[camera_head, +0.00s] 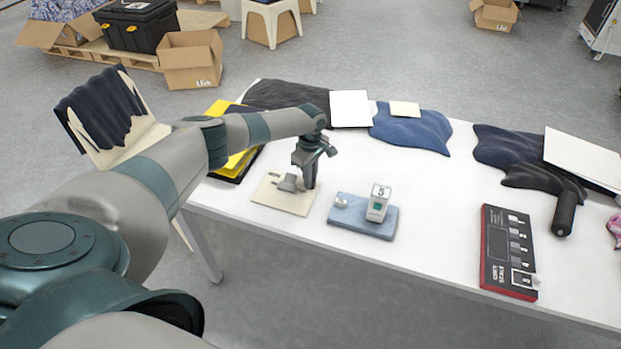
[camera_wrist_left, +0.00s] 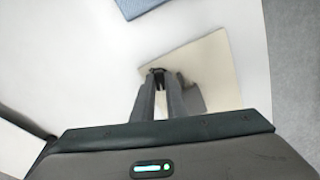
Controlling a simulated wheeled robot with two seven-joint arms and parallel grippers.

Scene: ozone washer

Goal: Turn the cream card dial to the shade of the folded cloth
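The cream card (camera_head: 272,199) lies flat near the table's front left edge, and it also shows in the wrist view (camera_wrist_left: 212,55). A small grey piece (camera_head: 287,183) stands on it, perhaps the dial. My left gripper (camera_head: 309,187) points down at the card's right side, just right of that piece. In the wrist view its fingertips (camera_wrist_left: 158,73) are close together over the card's edge; I cannot tell whether they hold anything. Cloths lie behind: a dark one (camera_head: 285,94), a blue one (camera_head: 418,130) and a navy one (camera_head: 503,147). Which is the folded cloth is unclear. My right gripper is out of view.
A blue board (camera_head: 352,226) with a knob (camera_head: 341,201) and white device (camera_head: 378,204) lies right of the card. A red-edged panel (camera_head: 497,250) and a black-handled object (camera_head: 564,214) lie farther right. Between board and panel the white table (camera_head: 440,215) is clear.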

